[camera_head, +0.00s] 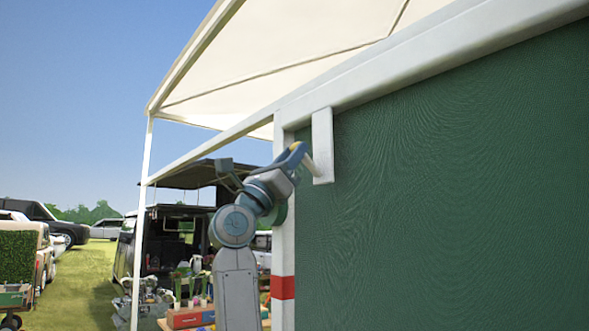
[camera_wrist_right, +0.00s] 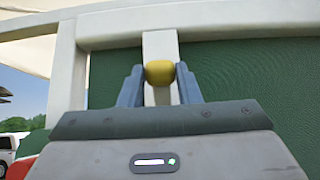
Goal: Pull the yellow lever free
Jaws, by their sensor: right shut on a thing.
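The yellow lever (camera_wrist_right: 159,73) shows in the right wrist view as a rounded yellow end between my gripper's fingers, in front of a white upright bracket (camera_wrist_right: 161,45). In the head view a small bit of yellow (camera_head: 295,146) shows at the fingertips, beside the white bracket (camera_head: 322,145) on the green panel. My right gripper (camera_head: 300,153) is shut on the yellow lever; it also shows in the right wrist view (camera_wrist_right: 160,80). The rest of the lever is mostly hidden by the fingers. My left gripper is not in view.
A green panel (camera_head: 450,190) fills the right side, framed by a white beam (camera_head: 400,68) and a post with a red band (camera_head: 283,287). A cream awning (camera_head: 290,50) hangs above. Crates, a van and parked cars stand behind at left.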

